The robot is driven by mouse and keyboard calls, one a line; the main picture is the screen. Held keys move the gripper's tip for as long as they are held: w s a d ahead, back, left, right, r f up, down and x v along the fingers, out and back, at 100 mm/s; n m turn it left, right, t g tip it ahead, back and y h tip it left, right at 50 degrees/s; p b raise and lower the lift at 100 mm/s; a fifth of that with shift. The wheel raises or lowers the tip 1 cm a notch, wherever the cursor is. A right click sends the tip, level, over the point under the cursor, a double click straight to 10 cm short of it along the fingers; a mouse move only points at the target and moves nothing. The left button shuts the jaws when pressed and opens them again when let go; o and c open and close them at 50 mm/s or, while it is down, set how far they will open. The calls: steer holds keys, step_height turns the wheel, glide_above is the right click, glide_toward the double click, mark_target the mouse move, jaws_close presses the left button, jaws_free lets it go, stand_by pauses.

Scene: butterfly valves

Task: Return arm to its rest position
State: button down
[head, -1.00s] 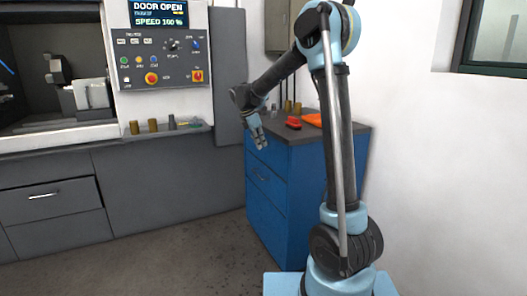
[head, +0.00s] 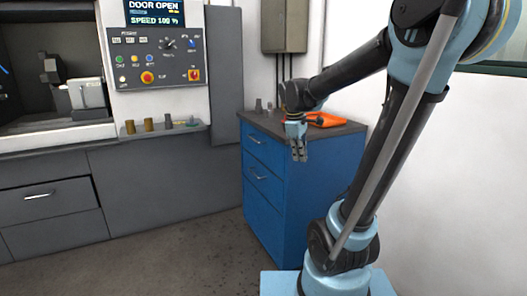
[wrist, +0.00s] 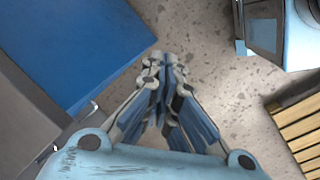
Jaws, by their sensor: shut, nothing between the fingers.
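My gripper (head: 299,153) hangs pointing down in front of the blue cabinet in the head view, apart from it as far as the picture shows. In the wrist view my gripper (wrist: 163,58) has its fingertips together with nothing between them, above the speckled floor. My arm bends from the column on the right across to the upper middle of the head view, with the elbow high at the right.
The blue drawer cabinet (head: 267,190) carries an orange item (head: 328,120) and small grey parts. Left of it stands a machine with a control panel (head: 155,60). A slatted wooden thing (wrist: 298,125) lies right in the wrist view. Floor (head: 170,255) in front is clear.

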steer(key=s+d+f+m+y, duration=0.1)
steer(key=s+d+f+m, duration=0.1)
steer(key=s+f+m, duration=0.4)
steer(key=s+d+f+m, duration=0.3)
steer(key=s+f+m, duration=0.3)
steer(key=s, duration=0.8)
steer(key=shift+s+d+f+t+y, duration=0.2)
steer(key=shift+s+f+t+y, duration=0.15)
steer(key=shift+f+y, duration=0.1)
